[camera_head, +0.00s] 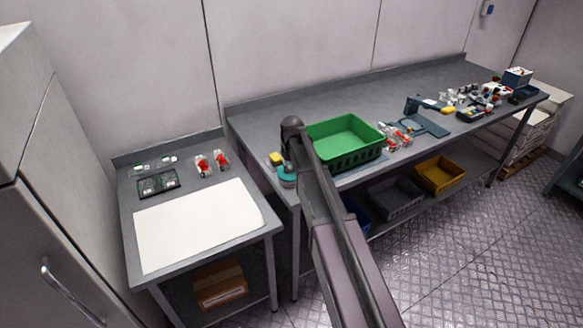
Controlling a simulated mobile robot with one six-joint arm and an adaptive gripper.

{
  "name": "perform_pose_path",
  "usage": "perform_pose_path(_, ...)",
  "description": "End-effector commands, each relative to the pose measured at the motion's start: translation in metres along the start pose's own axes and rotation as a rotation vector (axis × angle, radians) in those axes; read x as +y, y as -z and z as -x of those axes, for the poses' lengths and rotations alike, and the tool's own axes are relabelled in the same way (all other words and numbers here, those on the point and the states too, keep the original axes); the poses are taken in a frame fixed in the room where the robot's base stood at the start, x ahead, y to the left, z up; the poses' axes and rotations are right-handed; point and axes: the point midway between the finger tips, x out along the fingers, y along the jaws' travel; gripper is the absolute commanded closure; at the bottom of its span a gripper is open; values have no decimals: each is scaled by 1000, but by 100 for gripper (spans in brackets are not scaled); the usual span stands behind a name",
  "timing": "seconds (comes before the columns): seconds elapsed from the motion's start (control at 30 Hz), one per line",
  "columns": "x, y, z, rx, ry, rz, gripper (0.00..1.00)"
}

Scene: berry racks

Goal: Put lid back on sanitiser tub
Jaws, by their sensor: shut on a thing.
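The sanitiser tub (288,184) is a small teal round thing at the near left corner of the long bench. My gripper (288,165) points down right over it and is shut on the lid, which is too small and too much covered to make out clearly. I cannot tell whether the lid touches the tub's rim or is a little above it. My arm comes up from the bottom of the view and bends down at the tub.
A green crate (362,157) stands close to the right of my arm. A yellow thing (276,158) lies just left of the gripper. Berry punnets (394,136) and a scale (424,124) are farther right. A lower table with a white board (198,222) stands at left.

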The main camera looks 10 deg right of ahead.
Motion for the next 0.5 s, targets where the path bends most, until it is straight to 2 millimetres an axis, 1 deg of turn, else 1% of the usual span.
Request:
perform_pose_path(0.2, 0, 0, 0, 0, 0, 0, 100)
perform_pose_path(0.23, 0, 0, 0, 0, 0, 0, 65)
perform_pose_path(0.27, 0, 0, 0, 0, 0, 0, 56)
perform_pose_path(0.3, 0, 0, 0, 0, 0, 0, 44)
perform_pose_path(0.33, 0, 0, 0, 0, 0, 0, 35)
perform_pose_path(0.37, 0, 0, 0, 0, 0, 0, 34)
perform_pose_path(0.5, 0, 0, 0, 0, 0, 0, 34)
